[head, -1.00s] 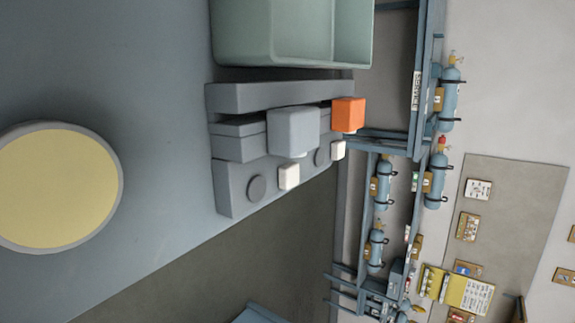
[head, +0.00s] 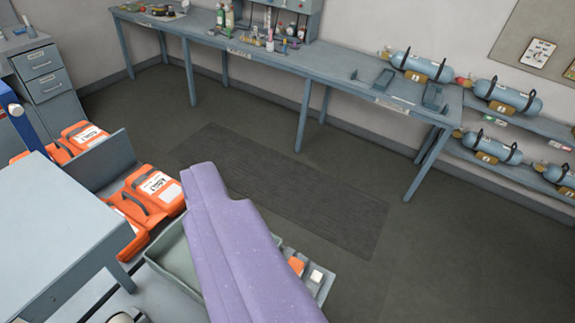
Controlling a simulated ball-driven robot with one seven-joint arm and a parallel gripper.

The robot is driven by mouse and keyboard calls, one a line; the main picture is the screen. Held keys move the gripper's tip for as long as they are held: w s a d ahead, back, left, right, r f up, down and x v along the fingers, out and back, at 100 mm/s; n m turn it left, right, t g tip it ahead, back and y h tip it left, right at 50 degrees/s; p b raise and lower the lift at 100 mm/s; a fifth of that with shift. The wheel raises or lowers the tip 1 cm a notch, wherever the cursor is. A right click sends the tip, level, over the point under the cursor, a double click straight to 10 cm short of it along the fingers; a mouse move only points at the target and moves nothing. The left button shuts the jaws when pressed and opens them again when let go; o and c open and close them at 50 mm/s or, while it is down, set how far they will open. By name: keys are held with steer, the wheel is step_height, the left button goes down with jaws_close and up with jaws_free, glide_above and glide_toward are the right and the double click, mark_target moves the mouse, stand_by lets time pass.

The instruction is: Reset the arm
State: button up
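My gripper's fingers do not show in the head view. A long lavender shape with a stepped edge crosses the bottom middle, very close to the camera. I cannot tell for sure whether it is part of my arm. It hides part of the green tray (head: 172,262) and of the grey unit behind it. An orange block (head: 297,265) and a white block (head: 317,276) show just right of the lavender shape.
A grey table (head: 60,225) is at the left, with orange cases (head: 150,192) beyond it. A long workbench (head: 285,62) with bottles runs along the wall. Blue cylinders (head: 420,66) lie at the right. The floor and dark mat (head: 335,215) between are clear.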

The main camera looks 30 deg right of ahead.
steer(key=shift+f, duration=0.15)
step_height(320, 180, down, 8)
steer(key=b, duration=0.7)
steer(key=shift+b, duration=0.4)
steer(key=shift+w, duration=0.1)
